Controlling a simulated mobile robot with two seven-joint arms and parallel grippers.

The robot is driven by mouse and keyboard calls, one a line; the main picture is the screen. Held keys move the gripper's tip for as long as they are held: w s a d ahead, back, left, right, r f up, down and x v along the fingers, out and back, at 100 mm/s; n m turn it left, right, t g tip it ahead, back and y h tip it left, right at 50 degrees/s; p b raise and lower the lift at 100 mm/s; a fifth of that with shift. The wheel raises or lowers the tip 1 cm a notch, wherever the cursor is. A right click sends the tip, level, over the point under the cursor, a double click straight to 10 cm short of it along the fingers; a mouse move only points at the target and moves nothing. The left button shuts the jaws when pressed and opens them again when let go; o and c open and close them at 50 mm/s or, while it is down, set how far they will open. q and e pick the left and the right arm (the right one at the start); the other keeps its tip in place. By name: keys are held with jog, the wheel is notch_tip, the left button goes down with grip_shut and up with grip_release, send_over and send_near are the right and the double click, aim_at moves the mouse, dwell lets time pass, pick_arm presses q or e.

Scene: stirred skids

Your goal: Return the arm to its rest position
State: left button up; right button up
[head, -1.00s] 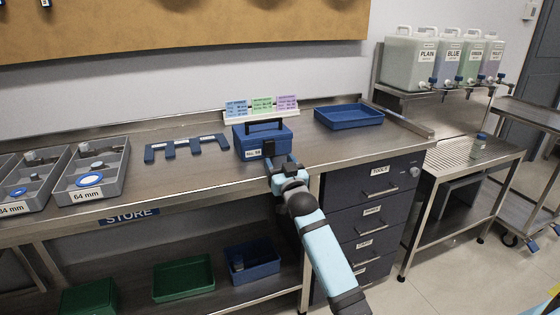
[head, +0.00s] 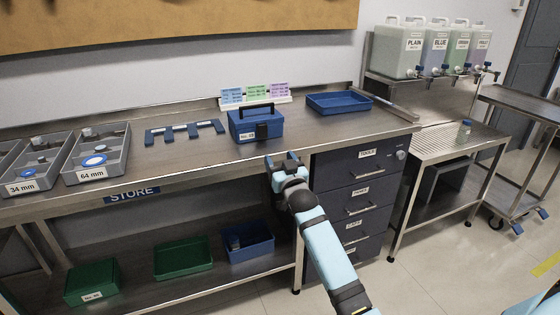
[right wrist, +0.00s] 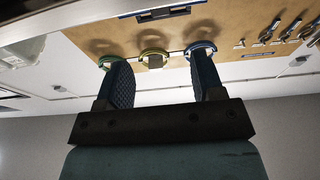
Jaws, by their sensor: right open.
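My right gripper (head: 283,160) is in front of the workbench's front edge in the head view, below and in front of a blue toolbox (head: 256,124) with a dark handle. The gripper is apart from the toolbox. In the right wrist view its two fingers (right wrist: 160,85) stand wide apart with nothing between them. My right arm reaches up from the bottom of the head view. My left gripper is not in view.
The steel workbench (head: 190,152) carries grey bins (head: 118,166), a blue rack (head: 186,131) and a blue tray (head: 339,103). Dark drawers (head: 360,185) stand behind my right arm. The lower shelf holds green bins (head: 184,257) and a blue bin (head: 248,242). A steel side table (head: 440,153) stands at right.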

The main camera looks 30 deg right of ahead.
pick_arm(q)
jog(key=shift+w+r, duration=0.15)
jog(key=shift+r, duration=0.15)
